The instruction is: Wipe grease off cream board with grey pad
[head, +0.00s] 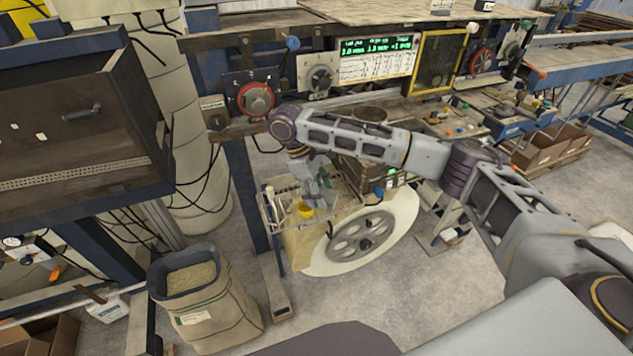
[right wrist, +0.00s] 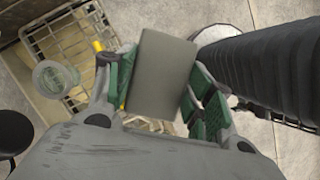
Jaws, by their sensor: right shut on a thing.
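My right gripper (head: 318,198) hangs over a wire basket (head: 268,212) below the machine's control panel. In the right wrist view its green-padded fingers (right wrist: 160,92) are shut on a flat grey pad (right wrist: 165,72). The pad sticks out past the fingertips. The wire basket also shows in the right wrist view (right wrist: 36,40), beyond the pad and to its left. I cannot make out the cream board or any grease for certain in either view. My left gripper is not in view.
A large reel with a grey wheel (head: 358,238) stands right of the basket. A yellow item (head: 304,209) is near my right gripper. A sack of pellets (head: 192,280) stands at the lower left. The control panel (head: 375,62) is behind my right arm. Floor in front is clear.

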